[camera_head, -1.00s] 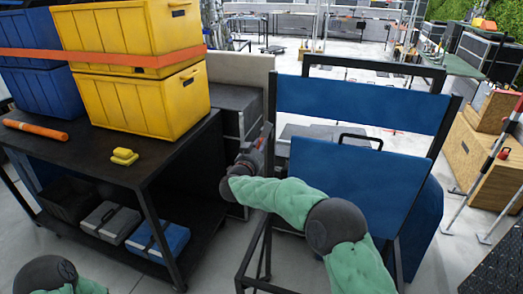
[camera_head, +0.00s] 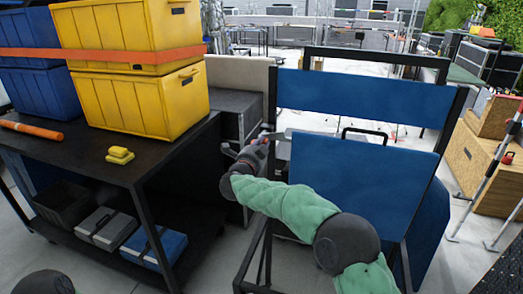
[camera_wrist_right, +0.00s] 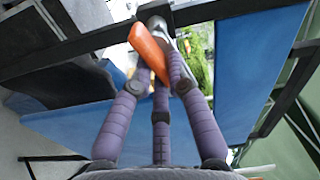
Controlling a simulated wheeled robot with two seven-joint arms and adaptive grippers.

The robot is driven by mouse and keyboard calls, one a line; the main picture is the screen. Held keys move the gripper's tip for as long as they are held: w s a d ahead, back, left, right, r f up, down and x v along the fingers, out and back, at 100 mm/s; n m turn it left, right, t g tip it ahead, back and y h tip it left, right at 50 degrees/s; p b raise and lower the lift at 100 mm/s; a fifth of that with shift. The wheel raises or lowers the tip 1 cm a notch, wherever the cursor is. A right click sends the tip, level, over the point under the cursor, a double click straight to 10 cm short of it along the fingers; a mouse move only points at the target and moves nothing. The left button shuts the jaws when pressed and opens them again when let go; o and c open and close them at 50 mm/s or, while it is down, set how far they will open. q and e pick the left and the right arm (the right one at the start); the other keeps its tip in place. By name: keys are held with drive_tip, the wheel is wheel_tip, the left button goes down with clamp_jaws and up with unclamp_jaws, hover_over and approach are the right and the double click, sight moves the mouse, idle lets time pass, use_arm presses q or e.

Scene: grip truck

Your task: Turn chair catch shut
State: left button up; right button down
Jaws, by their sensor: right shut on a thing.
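The folding chair has a dark frame and a blue back panel (camera_head: 360,98), with a second blue panel (camera_head: 360,180) below it. In the right wrist view the chair catch (camera_wrist_right: 150,52) is an orange lever on a metal pivot at the dark frame bar (camera_wrist_right: 75,48). My right gripper (camera_wrist_right: 160,75) has its purple fingers closed around the orange lever. In the head view my right gripper (camera_head: 263,142) is at the chair's left upright, and the catch is mostly hidden there. My left gripper is out of view.
A dark cabinet (camera_head: 232,112) is behind the gripper. Wooden boxes (camera_head: 475,165) stand right. Floor shows between cart and chair.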

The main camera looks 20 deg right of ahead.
drive_tip(key=shift+f+m+b, duration=0.2)
drive_tip(key=shift+m+b, duration=0.4)
drive_tip(key=shift+m, duration=0.25)
drive_tip(key=shift+f+m+b, duration=0.2)
drive_tip(key=shift+m+b, duration=0.4)
drive_tip(key=shift+m, duration=0.25)
drive_tip(key=c, duration=1.2)
unclamp_jaws()
drive_tip(key=shift+s+a+r, duration=0.1)
drive_tip(key=v, duration=1.1)
drive_tip(key=shift+s+a, duration=0.25)
drive_tip(key=shift+s, duration=0.05)
